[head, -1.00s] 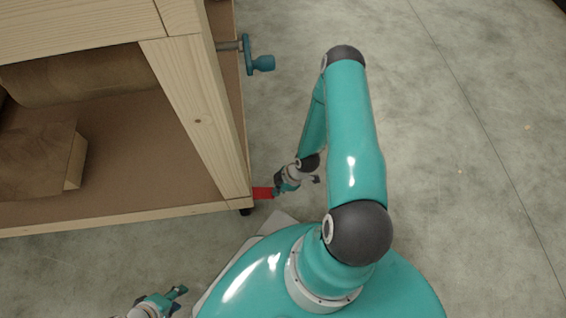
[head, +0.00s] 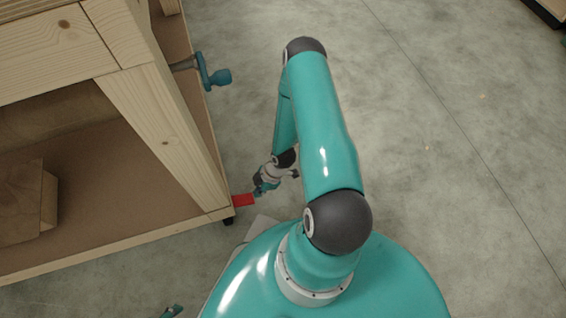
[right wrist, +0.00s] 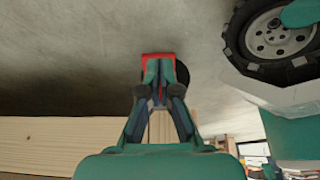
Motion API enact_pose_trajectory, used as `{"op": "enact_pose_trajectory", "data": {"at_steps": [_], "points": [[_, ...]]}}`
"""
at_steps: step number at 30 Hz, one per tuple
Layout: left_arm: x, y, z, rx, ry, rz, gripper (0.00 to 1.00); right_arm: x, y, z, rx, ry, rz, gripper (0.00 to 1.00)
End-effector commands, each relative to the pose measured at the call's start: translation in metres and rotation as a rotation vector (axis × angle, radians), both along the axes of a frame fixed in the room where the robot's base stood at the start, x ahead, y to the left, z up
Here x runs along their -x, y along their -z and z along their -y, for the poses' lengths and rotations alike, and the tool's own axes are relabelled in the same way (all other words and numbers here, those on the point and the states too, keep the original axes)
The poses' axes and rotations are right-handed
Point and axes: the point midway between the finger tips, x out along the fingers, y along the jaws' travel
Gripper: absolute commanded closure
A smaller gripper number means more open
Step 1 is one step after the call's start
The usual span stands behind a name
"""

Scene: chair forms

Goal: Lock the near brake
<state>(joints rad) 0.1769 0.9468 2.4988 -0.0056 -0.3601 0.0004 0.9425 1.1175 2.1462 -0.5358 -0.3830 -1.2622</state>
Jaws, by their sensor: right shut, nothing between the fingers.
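The near brake is a red pedal (head: 243,200) low at the near right corner of the wooden workbench (head: 165,140). It also shows in the right wrist view (right wrist: 146,67), partly hidden behind my fingers. My right gripper (head: 259,191) is shut and empty, with its fingertips at the pedal's right end. In the right wrist view the fingertips (right wrist: 158,66) overlap the red pedal; I cannot tell whether they touch or press it. A dark caster (head: 228,221) shows under the bench corner. Only a tip of my left gripper (head: 173,312) shows at the bottom edge.
A blue vise handle (head: 215,77) sticks out from the bench's right side. A wooden block (head: 48,200) lies on the bench's lower shelf (head: 125,185). The concrete floor (head: 430,120) to the right is open.

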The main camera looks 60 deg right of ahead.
Motion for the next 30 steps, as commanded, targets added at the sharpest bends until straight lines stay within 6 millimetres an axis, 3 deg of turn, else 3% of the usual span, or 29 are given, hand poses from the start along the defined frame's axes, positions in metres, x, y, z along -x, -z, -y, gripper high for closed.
{"op": "enact_pose_trajectory", "data": {"at_steps": [1, 12, 19, 30], "points": [[0.0, -0.013, 0.0, 0.0, 0.001, 0.0, 0.6, 0.004, -0.015, 0.006, 0.001, 0.003, -0.002, 1.0], [0.0, -0.035, 0.0, 0.0, 0.0, 0.0, 0.6, 0.054, -0.039, 0.056, 0.001, 0.0, -0.003, 1.0], [0.0, -0.039, 0.0, 0.0, 0.0, 0.0, 0.6, 0.064, -0.044, 0.067, 0.001, -0.003, -0.002, 1.0], [0.0, -0.039, 0.0, 0.0, 0.0, 0.0, 0.6, 0.064, -0.043, 0.067, 0.0, -0.007, -0.002, 1.0]]}}
